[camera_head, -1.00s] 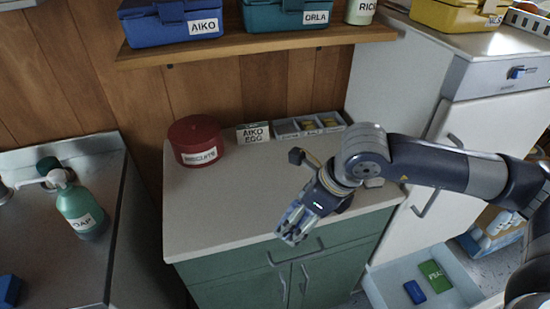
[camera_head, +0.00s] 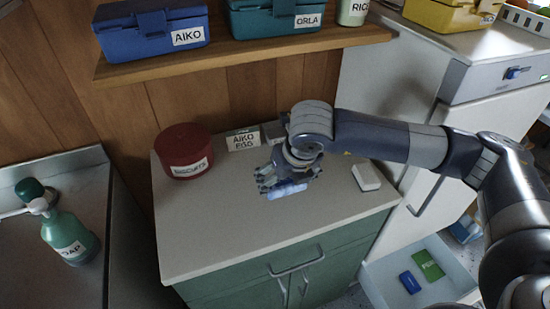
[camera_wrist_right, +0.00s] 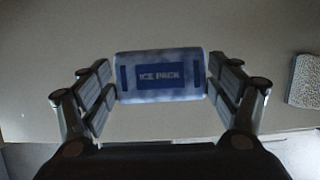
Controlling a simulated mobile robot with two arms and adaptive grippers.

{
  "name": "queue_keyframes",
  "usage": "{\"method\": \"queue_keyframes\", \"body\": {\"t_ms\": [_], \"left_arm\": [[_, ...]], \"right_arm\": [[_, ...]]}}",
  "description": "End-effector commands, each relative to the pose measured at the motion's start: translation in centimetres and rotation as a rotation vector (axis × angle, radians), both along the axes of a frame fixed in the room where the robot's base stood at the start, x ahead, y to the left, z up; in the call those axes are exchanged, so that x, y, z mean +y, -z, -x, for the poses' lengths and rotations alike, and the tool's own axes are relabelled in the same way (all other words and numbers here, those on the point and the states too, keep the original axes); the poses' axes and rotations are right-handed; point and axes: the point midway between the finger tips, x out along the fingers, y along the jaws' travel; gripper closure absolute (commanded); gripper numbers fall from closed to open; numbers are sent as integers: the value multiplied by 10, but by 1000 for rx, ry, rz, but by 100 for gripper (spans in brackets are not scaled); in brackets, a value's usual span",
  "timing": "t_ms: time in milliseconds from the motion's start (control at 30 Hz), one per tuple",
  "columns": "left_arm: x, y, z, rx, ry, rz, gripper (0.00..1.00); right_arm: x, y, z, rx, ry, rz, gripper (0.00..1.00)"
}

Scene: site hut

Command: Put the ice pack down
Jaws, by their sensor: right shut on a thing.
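The ice pack (camera_wrist_right: 160,76) is a pale blue-white slab with a dark blue "ICE PACK" label. It shows flat between the fingers in the right wrist view. In the head view a light blue edge of the ice pack (camera_head: 288,190) shows below my right gripper (camera_head: 283,180). My right gripper is shut on the ice pack and is over the pale worktop (camera_head: 225,225), near its middle. I cannot tell whether the pack touches the worktop. My left gripper is in neither view.
A small white block (camera_head: 366,177) lies right of my gripper. The front left of the worktop is clear. A shelf (camera_head: 240,52) with lunch boxes hangs above.

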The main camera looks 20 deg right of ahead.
Motion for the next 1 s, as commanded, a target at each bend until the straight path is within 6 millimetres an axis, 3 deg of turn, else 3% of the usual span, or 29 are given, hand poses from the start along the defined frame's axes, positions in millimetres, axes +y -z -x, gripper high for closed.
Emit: {"method": "queue_keyframes", "body": {"t_ms": [200, 400, 733, 1000], "left_arm": [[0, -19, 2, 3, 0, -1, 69], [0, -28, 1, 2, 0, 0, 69], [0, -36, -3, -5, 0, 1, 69], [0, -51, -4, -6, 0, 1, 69]], "right_arm": [[-7, 1, -47, 1, 2, -1, 49], [-12, 5, -81, 0, 0, 0, 49], [-15, 8, -104, -1, -2, 0, 49], [-15, 43, -103, 0, -2, 0, 48]]}}
